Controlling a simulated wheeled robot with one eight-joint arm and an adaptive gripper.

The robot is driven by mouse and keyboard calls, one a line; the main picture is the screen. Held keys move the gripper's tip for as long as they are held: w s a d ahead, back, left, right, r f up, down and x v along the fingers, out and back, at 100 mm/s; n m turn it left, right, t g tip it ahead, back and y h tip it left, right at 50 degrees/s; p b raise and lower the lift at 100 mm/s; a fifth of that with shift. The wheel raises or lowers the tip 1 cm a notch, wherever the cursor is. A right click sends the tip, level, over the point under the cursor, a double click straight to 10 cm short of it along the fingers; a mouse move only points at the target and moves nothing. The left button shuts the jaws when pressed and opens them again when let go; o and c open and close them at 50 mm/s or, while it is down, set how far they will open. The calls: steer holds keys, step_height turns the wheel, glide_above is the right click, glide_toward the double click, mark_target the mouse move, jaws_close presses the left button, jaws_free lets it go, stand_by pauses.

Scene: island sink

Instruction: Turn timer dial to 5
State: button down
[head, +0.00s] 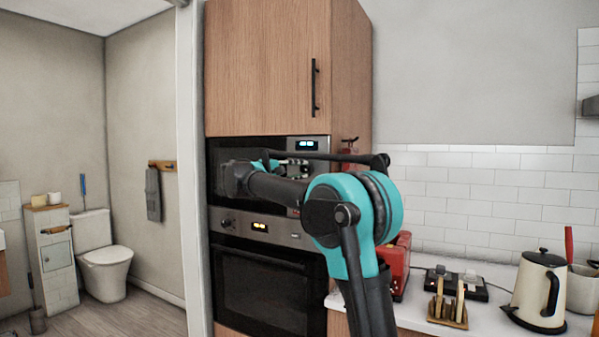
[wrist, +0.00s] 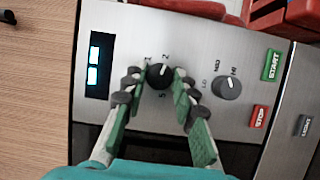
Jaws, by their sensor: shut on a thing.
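The timer dial (wrist: 158,76) is a small dark round knob on a steel control panel (wrist: 190,35). Numbers 1, 2 and 5 show around it in the wrist view. A pale mark is on the dial's upper part, toward the 2, but it is small. My gripper (wrist: 156,82) has its green-padded fingers on both sides of the dial and is shut on it. In the head view my gripper (head: 290,169) is at the upper appliance (head: 235,150), and my arm hides the dial there.
A second knob (wrist: 227,87) with LO, MED and HI labels is close right of my fingers. A green START button (wrist: 272,65) and red STOP button (wrist: 259,116) lie farther right. A red toaster (head: 400,262) and a kettle (head: 540,290) stand on the counter.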

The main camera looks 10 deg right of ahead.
steer(key=shift+s+d+r+m+t+y, duration=0.15)
steer(key=shift+m+t+y, duration=0.7)
steer(key=shift+m+y, duration=1.85)
steer(key=shift+s+d+m+t+y, duration=0.15)
steer(key=shift+m+t+y, duration=0.75)
steer(key=shift+m, duration=3.4)
steer(key=shift+s+d+r+m+t+y, duration=0.15)
steer(key=shift+m+t+y, duration=0.6)
steer(key=shift+m+y, duration=1.95)
steer(key=shift+w+m+h, duration=0.1)
steer(key=shift+m+h, duration=0.6)
steer(key=shift+m, duration=0.2)
steer(key=c, duration=1.2)
jaws_free()
